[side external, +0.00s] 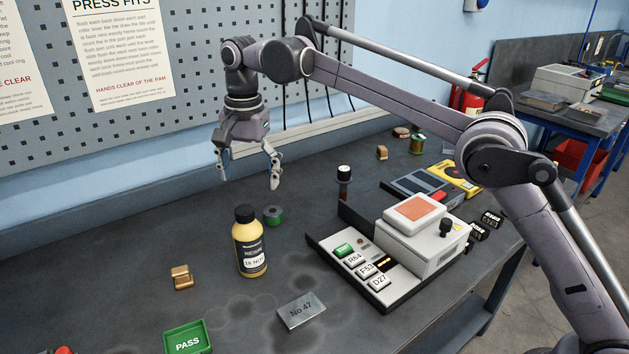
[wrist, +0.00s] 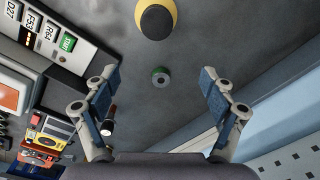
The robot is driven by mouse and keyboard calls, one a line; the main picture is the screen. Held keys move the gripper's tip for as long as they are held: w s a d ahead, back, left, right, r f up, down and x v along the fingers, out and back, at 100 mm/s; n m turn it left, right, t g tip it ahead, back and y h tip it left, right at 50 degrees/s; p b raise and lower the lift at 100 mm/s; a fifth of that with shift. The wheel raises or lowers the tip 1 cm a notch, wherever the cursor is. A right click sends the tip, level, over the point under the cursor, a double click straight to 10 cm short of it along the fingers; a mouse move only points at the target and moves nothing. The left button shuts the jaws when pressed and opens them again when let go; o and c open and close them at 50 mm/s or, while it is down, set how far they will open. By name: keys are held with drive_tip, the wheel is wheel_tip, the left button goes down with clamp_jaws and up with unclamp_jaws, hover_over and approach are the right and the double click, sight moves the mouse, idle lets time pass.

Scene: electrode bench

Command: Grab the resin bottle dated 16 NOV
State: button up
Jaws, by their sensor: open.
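A yellow resin bottle (side external: 250,245) with a black cap and dark label stands upright on the bench. A white patch on the label ends in "NOV"; its day digits are too small to read surely. In the wrist view the bottle (wrist: 156,18) shows from above, cut by the top edge. My gripper (side external: 248,180) is open and empty, pointing down, above and behind the bottle and apart from it. In the wrist view my gripper's fingers (wrist: 157,84) are spread wide, with the bottle beyond their tips.
A small green roll (side external: 273,216) stands just behind the bottle. A copper piece (side external: 181,277) lies left, a "No 47" metal block (side external: 301,311) in front right, a green PASS tray (side external: 187,338) in front. A tray-mounted device (side external: 412,235) stands right. The pegboard wall (side external: 200,70) rises behind.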

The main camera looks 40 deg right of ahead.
sight(241, 209)
drive_tip(key=shift+m+g, duration=0.3)
drive_tip(key=a, duration=0.1)
drive_tip(key=s+a, duration=0.2)
drive_tip(key=shift+s+a+r, duration=0.15)
drive_tip(key=shift+a+r, duration=0.1)
drive_tip(key=shift+r, duration=0.05)
drive_tip(key=shift+s+a+f, duration=0.1)
drive_tip(key=shift+f, duration=0.05)
wheel_tip(241, 209, down, 5)
drive_tip(key=shift+s+d+f, duration=0.1)
drive_tip(key=shift+d+f, duration=0.05)
drive_tip(key=shift+f, duration=1.2)
drive_tip(key=shift+s+d+f, duration=0.1)
drive_tip(key=shift+d+f, duration=0.05)
drive_tip(key=shift+f, duration=1.2)
clamp_jaws()
